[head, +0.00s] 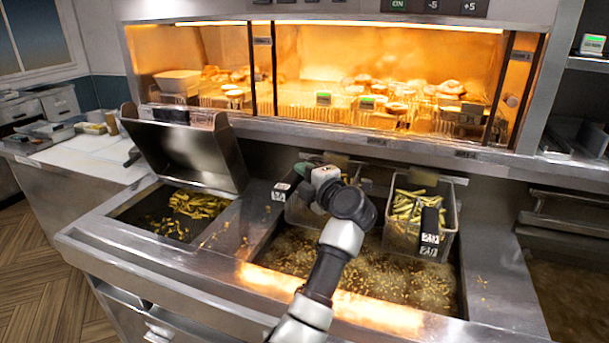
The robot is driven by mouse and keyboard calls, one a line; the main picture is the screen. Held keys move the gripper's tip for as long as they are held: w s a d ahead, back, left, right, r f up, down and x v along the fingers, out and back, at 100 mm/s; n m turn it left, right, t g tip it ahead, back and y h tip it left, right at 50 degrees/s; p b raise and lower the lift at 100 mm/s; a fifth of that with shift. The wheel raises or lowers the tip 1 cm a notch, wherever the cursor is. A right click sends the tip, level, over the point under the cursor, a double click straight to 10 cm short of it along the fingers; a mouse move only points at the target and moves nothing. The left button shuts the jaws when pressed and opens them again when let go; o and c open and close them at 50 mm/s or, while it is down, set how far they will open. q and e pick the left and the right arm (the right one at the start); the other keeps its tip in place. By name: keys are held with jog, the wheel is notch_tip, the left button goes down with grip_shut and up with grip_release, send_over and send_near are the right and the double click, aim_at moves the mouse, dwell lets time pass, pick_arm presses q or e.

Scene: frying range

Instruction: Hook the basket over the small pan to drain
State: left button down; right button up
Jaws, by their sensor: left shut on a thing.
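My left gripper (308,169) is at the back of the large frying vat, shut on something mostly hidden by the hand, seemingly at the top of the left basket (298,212). My arm covers much of that basket, so its contents and handle cannot be told. A second basket (402,240), full of fries, hangs upright at the right of the vat, apart from my gripper. A smaller pan (128,213) with loose fries in it is sunk in the counter on the left; it may be the small pan. My right gripper is not in view.
The large vat (440,290) holds bubbling oil. A tilted steel panel (190,150) stands behind the smaller pan. A lit warming cabinet (300,60) with food runs along the back. A bare steel strip (228,228) lies between pan and vat, with some crumbs.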

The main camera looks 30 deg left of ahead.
pick_arm(q)
jog(key=shift+f, duration=0.1)
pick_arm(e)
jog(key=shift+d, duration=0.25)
pick_arm(q)
jog(key=shift+f, duration=0.45)
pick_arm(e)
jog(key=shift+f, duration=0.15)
pick_arm(q)
jog(key=c, duration=0.8)
grip_release()
jog(key=shift+c, duration=0.2)
jog(key=shift+f, duration=0.1)
